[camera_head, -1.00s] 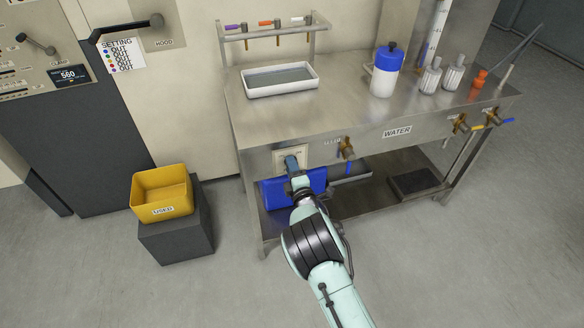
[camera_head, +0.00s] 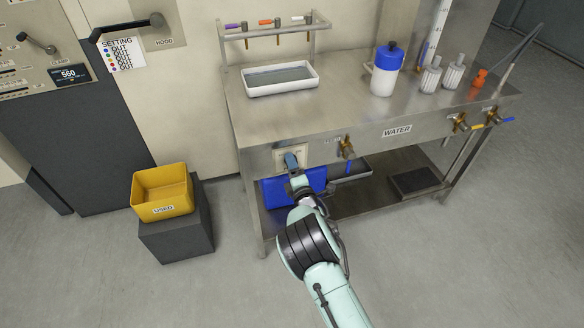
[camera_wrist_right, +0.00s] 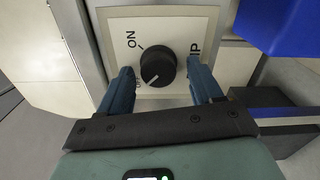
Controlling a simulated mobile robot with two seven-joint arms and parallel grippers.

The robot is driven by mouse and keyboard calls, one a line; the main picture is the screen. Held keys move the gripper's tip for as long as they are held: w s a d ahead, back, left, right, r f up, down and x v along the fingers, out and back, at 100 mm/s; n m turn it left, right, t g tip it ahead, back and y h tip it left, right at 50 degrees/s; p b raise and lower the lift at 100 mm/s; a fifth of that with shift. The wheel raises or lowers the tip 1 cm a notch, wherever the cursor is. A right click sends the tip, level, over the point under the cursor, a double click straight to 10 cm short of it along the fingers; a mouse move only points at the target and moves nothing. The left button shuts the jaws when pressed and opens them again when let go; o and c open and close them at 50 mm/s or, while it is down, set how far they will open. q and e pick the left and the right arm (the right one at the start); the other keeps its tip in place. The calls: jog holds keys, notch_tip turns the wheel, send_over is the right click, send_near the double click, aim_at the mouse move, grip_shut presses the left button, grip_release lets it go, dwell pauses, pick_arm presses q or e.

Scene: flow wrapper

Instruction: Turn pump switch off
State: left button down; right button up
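The pump switch (camera_wrist_right: 158,66) is a round black knob on a cream plate with "ON" at its upper left. A second label at its lower left is partly hidden by a finger. The knob's pale pointer line slants toward that lower-left label. My right gripper (camera_wrist_right: 158,82) is open, with one blue finger on each side of the knob; I cannot tell whether either touches it. In the head view my right gripper (camera_head: 292,161) is at the switch plate (camera_head: 279,158) on the bench front and hides most of it. My left gripper is not in view.
A brass tap with a blue lever (camera_head: 347,149) is just right of the switch. A blue bin (camera_head: 272,194) sits below on the bench's lower shelf. A yellow "USED" bin (camera_head: 163,190) stands on a dark block at left. The floor in front is clear.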

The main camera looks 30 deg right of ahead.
pick_arm(q)
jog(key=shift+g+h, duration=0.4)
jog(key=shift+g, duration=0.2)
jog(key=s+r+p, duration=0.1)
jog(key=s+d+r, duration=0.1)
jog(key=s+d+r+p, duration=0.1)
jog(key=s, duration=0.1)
jog(key=shift+p, duration=0.3)
pick_arm(e)
jog(key=v, duration=1.3)
jog(key=shift+s, duration=0.2)
